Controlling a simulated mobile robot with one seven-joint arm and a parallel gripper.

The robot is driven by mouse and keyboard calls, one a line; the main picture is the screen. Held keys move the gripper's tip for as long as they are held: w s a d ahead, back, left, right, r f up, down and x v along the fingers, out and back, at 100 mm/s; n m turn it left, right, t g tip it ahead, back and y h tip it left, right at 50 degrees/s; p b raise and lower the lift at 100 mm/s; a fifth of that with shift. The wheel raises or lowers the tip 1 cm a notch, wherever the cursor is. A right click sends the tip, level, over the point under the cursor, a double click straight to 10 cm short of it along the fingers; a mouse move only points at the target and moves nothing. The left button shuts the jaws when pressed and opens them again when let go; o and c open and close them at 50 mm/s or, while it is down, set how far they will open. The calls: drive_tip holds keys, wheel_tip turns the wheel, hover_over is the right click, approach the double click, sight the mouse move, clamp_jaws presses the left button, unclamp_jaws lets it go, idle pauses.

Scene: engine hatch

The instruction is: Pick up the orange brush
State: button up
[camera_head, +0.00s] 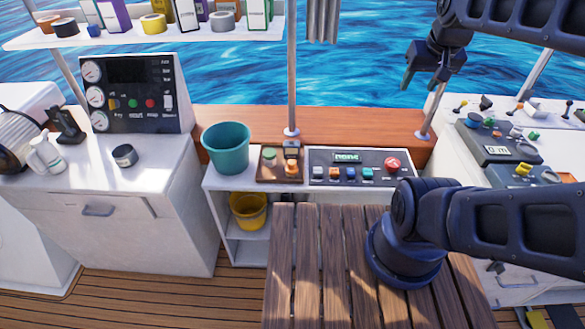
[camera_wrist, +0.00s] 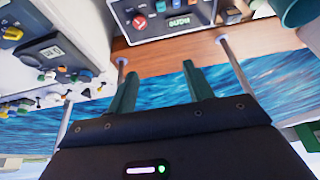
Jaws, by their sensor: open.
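A small orange object (camera_head: 292,168), which may be the orange brush, is at the right side of a brown wooden tray (camera_head: 266,178) on the white shelf unit. It is too small to make out clearly. My gripper (camera_head: 424,84) is open and empty, raised in front of the water at the upper right, well away from the tray. In the wrist view my gripper (camera_wrist: 158,80) shows two spread teal fingers with nothing between them. No brush can be made out in the wrist view.
A teal bucket (camera_head: 226,148) stands left of the tray, and a button panel (camera_head: 330,180) lies to its right. A thin pole (camera_head: 292,80) rises behind the tray. A slatted wooden table (camera_head: 308,260) is in front.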

drive_tip(key=o, duration=0.3)
drive_tip(key=shift+w, duration=0.15)
